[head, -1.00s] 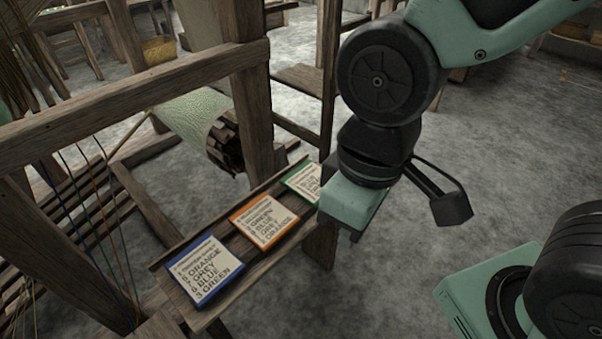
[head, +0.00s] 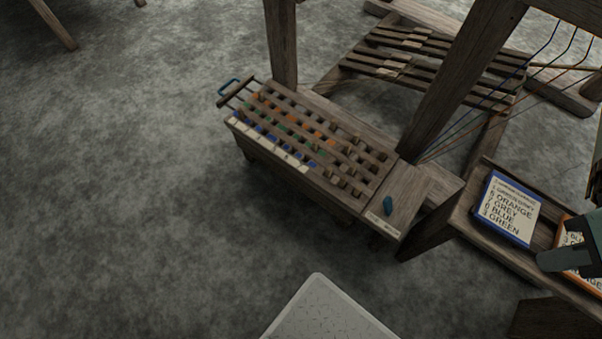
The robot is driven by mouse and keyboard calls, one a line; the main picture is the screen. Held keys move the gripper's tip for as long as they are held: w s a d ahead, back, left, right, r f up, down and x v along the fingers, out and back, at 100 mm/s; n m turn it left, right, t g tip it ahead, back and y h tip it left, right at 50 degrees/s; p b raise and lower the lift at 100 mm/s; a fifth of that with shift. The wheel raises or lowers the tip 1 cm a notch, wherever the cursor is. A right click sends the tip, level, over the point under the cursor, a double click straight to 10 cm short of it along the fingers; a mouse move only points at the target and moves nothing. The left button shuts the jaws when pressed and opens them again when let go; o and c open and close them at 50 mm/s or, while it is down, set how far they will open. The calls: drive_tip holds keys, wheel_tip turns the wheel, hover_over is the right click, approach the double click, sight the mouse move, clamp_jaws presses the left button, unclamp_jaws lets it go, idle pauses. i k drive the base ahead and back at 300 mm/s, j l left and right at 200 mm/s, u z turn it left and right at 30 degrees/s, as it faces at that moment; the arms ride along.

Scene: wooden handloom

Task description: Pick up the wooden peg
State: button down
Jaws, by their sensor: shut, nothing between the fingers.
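A slatted wooden peg board (head: 372,207) stands at the loom's side, in the middle of the head view. Several small pegs sit in its rows, some with blue, green or orange colour and some plain wood. My gripper (head: 550,261) shows only in part at the right edge, over the card shelf. It is shut and empty, well to the right of the board and apart from the pegs. The rest of my arm is out of view.
A blue-framed card (head: 509,207) with colour words lies on the shelf (head: 473,212). An orange-framed card (head: 567,236) is partly hidden by my gripper. A loom post (head: 455,85) rises between board and shelf. The floor (head: 130,190) at left is clear.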

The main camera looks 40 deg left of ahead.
sight(329, 171)
drive_tip(key=k+l+u, duration=0.1)
drive_tip(key=u, duration=0.2)
drive_tip(key=k+u, duration=0.15)
drive_tip(key=u, duration=0.15)
drive_tip(key=k+l, duration=0.15)
drive_tip(key=k, duration=0.15)
drive_tip(key=k+l, duration=0.15)
drive_tip(key=k, duration=0.15)
drive_tip(key=i+j+u, duration=0.3)
drive_tip(key=i+j, duration=0.2)
drive_tip(key=i+j+u, duration=0.3)
drive_tip(key=i+j, duration=0.25)
